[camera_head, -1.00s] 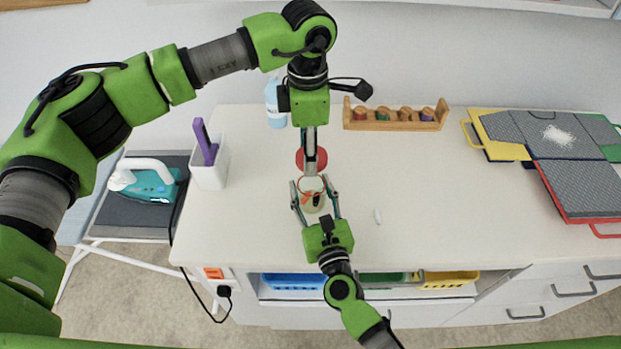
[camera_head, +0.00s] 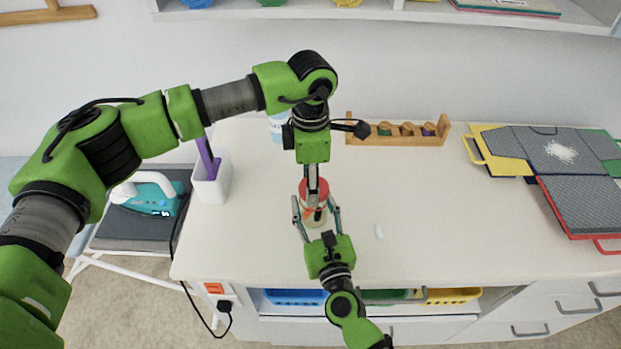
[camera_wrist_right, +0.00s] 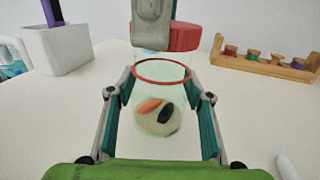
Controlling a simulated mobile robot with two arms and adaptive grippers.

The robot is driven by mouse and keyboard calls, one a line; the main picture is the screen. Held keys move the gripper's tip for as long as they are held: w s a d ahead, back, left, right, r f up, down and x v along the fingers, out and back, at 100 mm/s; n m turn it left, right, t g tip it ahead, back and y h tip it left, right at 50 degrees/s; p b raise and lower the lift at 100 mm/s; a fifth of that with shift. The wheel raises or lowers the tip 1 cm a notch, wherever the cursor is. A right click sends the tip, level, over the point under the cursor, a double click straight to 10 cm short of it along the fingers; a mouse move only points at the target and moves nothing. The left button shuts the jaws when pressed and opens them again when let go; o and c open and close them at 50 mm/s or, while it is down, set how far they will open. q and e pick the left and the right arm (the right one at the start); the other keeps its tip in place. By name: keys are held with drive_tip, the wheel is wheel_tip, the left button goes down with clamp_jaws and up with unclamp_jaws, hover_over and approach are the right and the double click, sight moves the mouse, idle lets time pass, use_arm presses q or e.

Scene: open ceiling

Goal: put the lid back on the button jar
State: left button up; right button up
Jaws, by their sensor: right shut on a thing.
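The button jar (camera_head: 316,218) is clear, with a red rim, and stands upright on the white worktop. In the right wrist view the jar (camera_wrist_right: 158,118) holds an orange and a dark button. My right gripper (camera_head: 317,211) is shut on the jar, one finger on each side. The red lid (camera_head: 314,186) is held by my left gripper (camera_head: 314,190), which points down. In the right wrist view the lid (camera_wrist_right: 184,37) shows above and behind the open rim, apart from it, partly hidden by a left finger (camera_wrist_right: 152,24).
A white holder (camera_head: 211,180) with a purple handle stands at the left, beside an iron (camera_head: 152,195) on a board. A bottle (camera_head: 278,128) and a wooden spool rack (camera_head: 396,136) are at the back. A small white object (camera_head: 379,231) lies right of the jar.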

use_arm(q)
drive_tip(key=shift+f, duration=0.5)
drive_tip(key=shift+f, duration=0.55)
drive_tip(key=m, duration=0.4)
drive_tip(key=shift+w+m, duration=0.15)
drive_tip(key=shift+m, duration=0.15)
drive_tip(key=m, duration=0.4)
drive_tip(key=shift+w, duration=0.1)
drive_tip(key=m, duration=0.6)
drive_tip(key=shift+w+d, duration=0.15)
drive_tip(key=shift+d, duration=0.05)
drive_tip(key=m, duration=0.4)
drive_tip(key=shift+d, duration=0.1)
drive_tip(key=m, duration=0.6)
drive_tip(key=shift+d, duration=0.15)
drive_tip(key=m, duration=0.4)
drive_tip(key=shift+d+m, duration=0.1)
drive_tip(key=shift+m, duration=0.2)
